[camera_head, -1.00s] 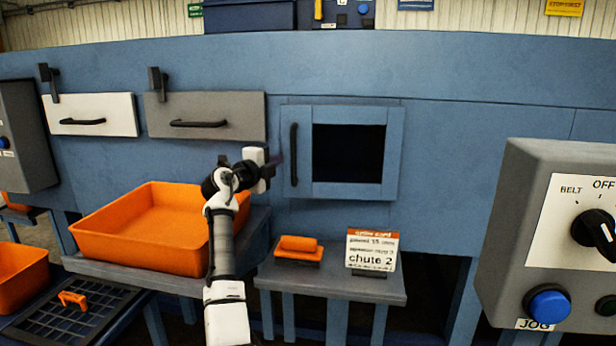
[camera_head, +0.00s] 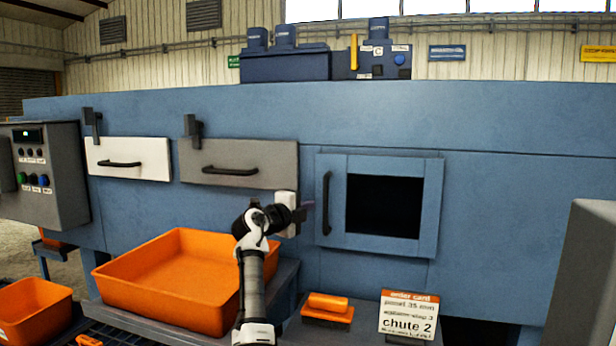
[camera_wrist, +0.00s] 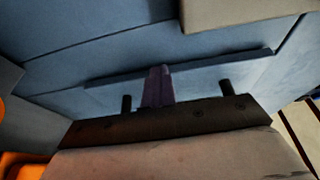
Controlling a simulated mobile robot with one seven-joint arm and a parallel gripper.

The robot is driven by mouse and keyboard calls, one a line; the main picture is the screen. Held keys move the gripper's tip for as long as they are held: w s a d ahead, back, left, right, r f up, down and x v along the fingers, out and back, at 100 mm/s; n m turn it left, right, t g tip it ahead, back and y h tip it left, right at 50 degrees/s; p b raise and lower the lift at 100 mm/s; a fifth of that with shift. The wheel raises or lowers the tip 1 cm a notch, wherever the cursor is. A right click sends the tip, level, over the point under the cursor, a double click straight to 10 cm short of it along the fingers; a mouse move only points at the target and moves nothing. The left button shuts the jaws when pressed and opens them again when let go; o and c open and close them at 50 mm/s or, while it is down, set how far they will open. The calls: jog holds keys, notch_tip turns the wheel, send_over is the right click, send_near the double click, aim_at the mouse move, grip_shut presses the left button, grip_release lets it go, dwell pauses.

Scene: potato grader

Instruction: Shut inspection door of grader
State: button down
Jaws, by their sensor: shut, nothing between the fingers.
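The inspection door (camera_head: 428,205) is a blue framed panel with a dark square window and a black upright handle (camera_head: 326,203) on its left side. It sits close to the grader's blue front; I cannot tell whether it is fully shut or slightly ajar. My gripper (camera_head: 308,205) is just left of the handle, seemingly apart from it. In the wrist view its purple fingers (camera_wrist: 157,86) are together and empty, pointing at blue panels with a raised edge.
A white drawer front (camera_head: 128,158) and a grey one (camera_head: 240,165) are left of the door. An orange tray (camera_head: 165,308) lies below my gripper. An orange-handled block (camera_head: 327,310) and order card (camera_head: 408,314) stand on a shelf below the door.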

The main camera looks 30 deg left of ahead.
jog(key=r+p, duration=0.1)
jog(key=r, duration=0.5)
jog(key=r+p, duration=0.1)
jog(key=r, duration=0.5)
jog(key=d+r+p, duration=0.1)
jog(key=r, duration=0.6)
jog(key=shift+w, duration=0.1)
jog(key=shift+r, duration=0.4)
jog(key=shift+a+r, duration=0.1)
jog(key=shift+a, duration=0.2)
